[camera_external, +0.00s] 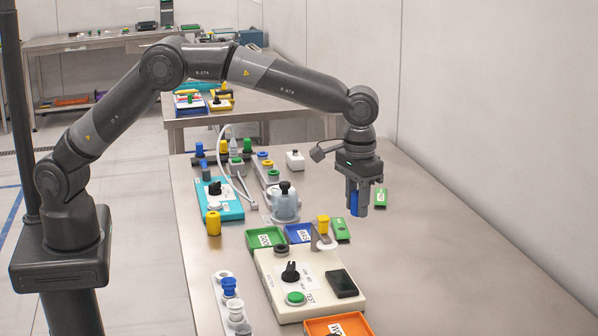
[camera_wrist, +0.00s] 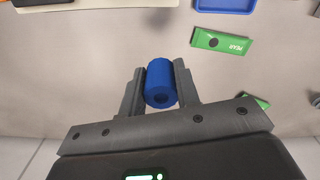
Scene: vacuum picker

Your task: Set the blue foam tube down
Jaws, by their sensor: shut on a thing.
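The blue foam tube (camera_wrist: 160,84) is a short blue cylinder with a hole in its end. My gripper (camera_wrist: 159,88) is shut on it, one finger on each side, in the wrist view. In the external view, my gripper (camera_external: 357,203) points down over the right part of the steel table (camera_external: 440,250). The blue tube (camera_external: 354,203) shows partly between the fingers there, with the rest hidden. The tube looks held above the table, but the exact gap under it is hard to tell.
Green packets lie close by, one marked PEAR (camera_wrist: 222,42). Left of my gripper are a green tray (camera_external: 265,238), a blue tray (camera_external: 298,233), a beige device (camera_external: 310,285) with a knob and an orange tray (camera_external: 338,325). The table's right side is clear.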

